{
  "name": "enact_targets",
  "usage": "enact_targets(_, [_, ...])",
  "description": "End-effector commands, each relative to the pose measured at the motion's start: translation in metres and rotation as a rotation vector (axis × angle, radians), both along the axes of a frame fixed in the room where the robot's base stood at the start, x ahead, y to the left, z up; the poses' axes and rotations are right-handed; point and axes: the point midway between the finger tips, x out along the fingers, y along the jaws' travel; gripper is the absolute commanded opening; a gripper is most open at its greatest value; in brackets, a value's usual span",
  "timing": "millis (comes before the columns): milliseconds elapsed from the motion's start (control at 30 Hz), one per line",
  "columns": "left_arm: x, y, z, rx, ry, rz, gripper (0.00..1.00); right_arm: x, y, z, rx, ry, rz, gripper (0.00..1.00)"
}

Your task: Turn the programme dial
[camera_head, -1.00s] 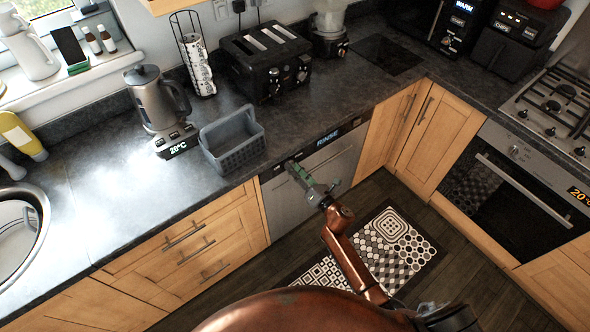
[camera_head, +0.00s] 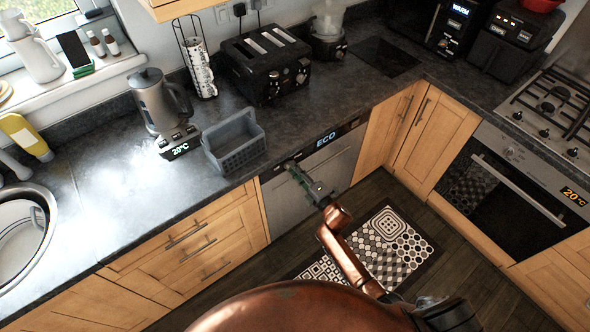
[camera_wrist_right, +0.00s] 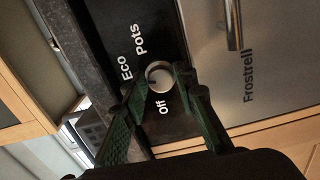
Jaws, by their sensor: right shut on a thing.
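The programme dial (camera_wrist_right: 158,72) is a small round silver knob on the dark control strip of the dishwasher (camera_head: 290,206), seen in the right wrist view. The labels "Eco", "Pots" and "off" stand around it. My right gripper (camera_wrist_right: 160,80) has its green fingers on either side of the dial, shut on it. In the head view my right gripper (camera_head: 291,167) reaches the left end of the strip and hides the dial. The display (camera_head: 326,139) on the strip reads "ECO". My left gripper is not in view.
The worktop edge runs just above the strip. A grey basket (camera_head: 236,143) stands on the worktop near that edge, above my right gripper. A kettle (camera_head: 160,103) and a toaster (camera_head: 268,65) stand farther back. The floor by the patterned mat (camera_head: 400,247) is clear.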

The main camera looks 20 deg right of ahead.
Motion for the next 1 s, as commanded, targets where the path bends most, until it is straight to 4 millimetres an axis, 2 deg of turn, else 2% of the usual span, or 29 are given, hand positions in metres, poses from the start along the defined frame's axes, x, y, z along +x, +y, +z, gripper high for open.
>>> enact_targets(700, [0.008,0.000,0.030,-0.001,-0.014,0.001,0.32,0.000,0.001,-0.001,0.631,0.230,0.000,0.02])
enact_targets(1000, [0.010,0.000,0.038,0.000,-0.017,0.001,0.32,-0.001,0.002,-0.003,0.835,0.304,0.000,0.02])
